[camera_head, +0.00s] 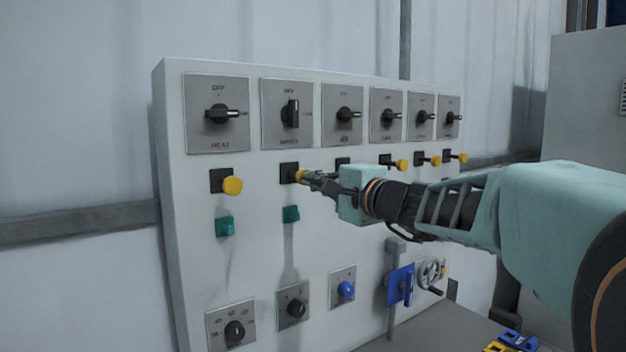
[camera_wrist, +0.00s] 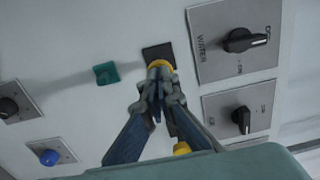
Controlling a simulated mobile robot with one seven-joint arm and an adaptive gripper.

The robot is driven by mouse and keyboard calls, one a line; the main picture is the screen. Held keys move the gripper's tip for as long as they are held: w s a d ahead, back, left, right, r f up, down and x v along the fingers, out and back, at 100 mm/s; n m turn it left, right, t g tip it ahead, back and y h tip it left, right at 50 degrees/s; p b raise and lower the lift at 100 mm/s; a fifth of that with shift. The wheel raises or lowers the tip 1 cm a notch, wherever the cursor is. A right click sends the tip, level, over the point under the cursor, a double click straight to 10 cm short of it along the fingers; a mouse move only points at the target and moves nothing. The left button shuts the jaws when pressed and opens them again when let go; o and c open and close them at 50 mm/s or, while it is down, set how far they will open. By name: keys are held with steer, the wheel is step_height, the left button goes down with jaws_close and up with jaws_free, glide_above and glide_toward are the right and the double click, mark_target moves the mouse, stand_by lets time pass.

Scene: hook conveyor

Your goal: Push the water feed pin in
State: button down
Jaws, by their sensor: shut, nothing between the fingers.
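The water feed pin (camera_wrist: 160,63) is a yellow knob on a black square plate, beside the switch plate marked WATER (camera_wrist: 212,62) in the wrist view. In the head view the pin (camera_head: 299,175) is the second from the left, mostly hidden by my gripper (camera_head: 308,178). My gripper (camera_wrist: 158,88) is shut and empty. Its fingertips are right at the pin's face and appear to touch it. I cannot tell how deep the pin sits.
The panel (camera_head: 262,240) holds a row of rotary switches above the pins. Another yellow pin (camera_head: 232,185) is to the left, with several more to the right. Green buttons (camera_head: 291,214), a blue knob (camera_head: 346,289) and a blue lever (camera_head: 402,285) sit lower.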

steer(key=b+x, duration=0.2)
steer(key=x, duration=0.1)
steer(key=shift+w+a, duration=0.15)
steer(key=shift+w, duration=0.1)
stand_by(0.4)
